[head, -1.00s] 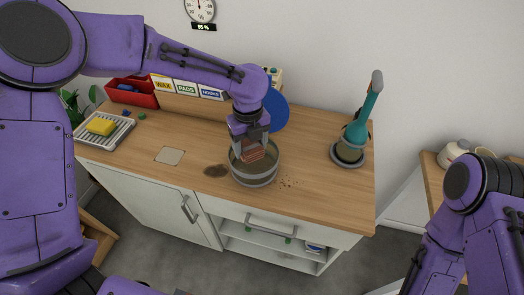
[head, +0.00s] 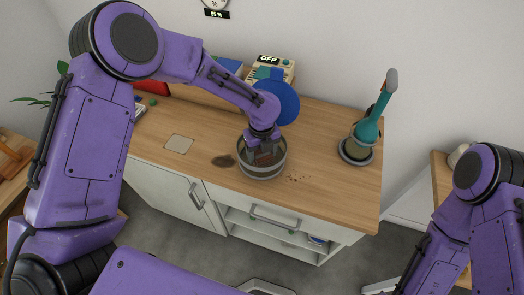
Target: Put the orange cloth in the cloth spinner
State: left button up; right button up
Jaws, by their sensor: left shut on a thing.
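The cloth spinner (head: 262,172) is a round grey tub with an open top, standing on the wooden counter. A blue round lid (head: 283,103) stands raised behind it. My left gripper (head: 264,152) reaches down from above into the spinner's opening. It is shut on the orange cloth (head: 268,158), a reddish-brown folded piece that sits inside the rim, partly hidden by the fingers and the wall. I cannot tell whether the cloth touches the bottom. My right arm shows at the right edge, but its gripper is out of view.
A teal-handled tool (head: 370,125) stands in a round holder right of the spinner. A box marked OFF (head: 270,66) is behind. A dark stain (head: 223,161), crumbs (head: 296,178) and a flat beige square (head: 179,144) lie on the counter (head: 325,185).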

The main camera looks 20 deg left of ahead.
pick_arm(q)
jog(key=shift+f, duration=0.1)
jog(key=o, duration=1)
notch_tip(320, 180, up, 12)
jog(key=b, duration=0.1)
